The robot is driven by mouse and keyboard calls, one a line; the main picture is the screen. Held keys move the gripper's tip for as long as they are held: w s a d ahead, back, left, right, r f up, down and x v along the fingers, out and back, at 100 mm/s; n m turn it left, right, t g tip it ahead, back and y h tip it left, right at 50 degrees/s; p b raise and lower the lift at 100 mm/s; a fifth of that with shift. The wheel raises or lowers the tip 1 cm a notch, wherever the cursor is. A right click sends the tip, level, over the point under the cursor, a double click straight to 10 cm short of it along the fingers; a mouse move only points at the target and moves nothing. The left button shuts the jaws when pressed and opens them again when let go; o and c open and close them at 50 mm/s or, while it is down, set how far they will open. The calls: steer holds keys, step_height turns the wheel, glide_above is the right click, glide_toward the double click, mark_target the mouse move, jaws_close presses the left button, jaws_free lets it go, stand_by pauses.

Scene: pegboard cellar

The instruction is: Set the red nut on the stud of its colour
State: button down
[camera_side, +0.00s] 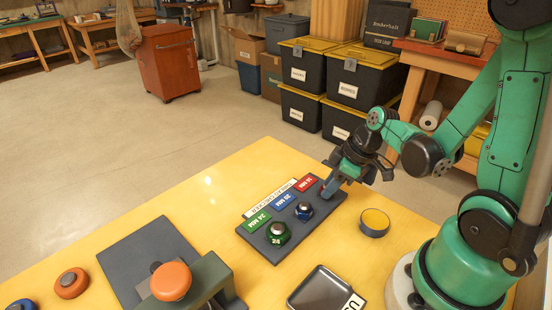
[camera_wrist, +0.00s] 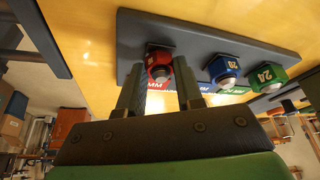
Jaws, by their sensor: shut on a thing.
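The red nut (camera_wrist: 158,66) is between the fingertips of my gripper (camera_wrist: 160,88) in the wrist view. In the side view my gripper (camera_side: 328,190) points down at that end, beside the red label (camera_side: 306,183), and the red nut is hidden. The blue nut (camera_side: 304,210) and green nut (camera_side: 278,233) are on their own studs.
A round bowl (camera_side: 375,222) stands right of the board. A grey tray (camera_side: 322,290) lies in front. A dark plate (camera_side: 150,255), a fixture with an orange knob (camera_side: 171,281) and an orange disc (camera_side: 71,283) are at left. The yellow table (camera_side: 245,170) is clear behind the board.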

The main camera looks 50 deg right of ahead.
steer(key=shift+c, duration=0.5)
jaws_free()
steer(key=shift+r, duration=0.1)
step_height(320, 180, up, 8)
stand_by(1.0)
steer(key=shift+a, duration=0.4)
steer(key=w+a+r+m+t+h, duration=0.1)
steer(key=a+r+m+t+h, duration=0.1)
steer(key=a+m, duration=0.3)
steer(key=shift+a+r+t, duration=0.5)
steer(key=shift+a+r, duration=0.2)
steer(key=shift+a, duration=0.2)
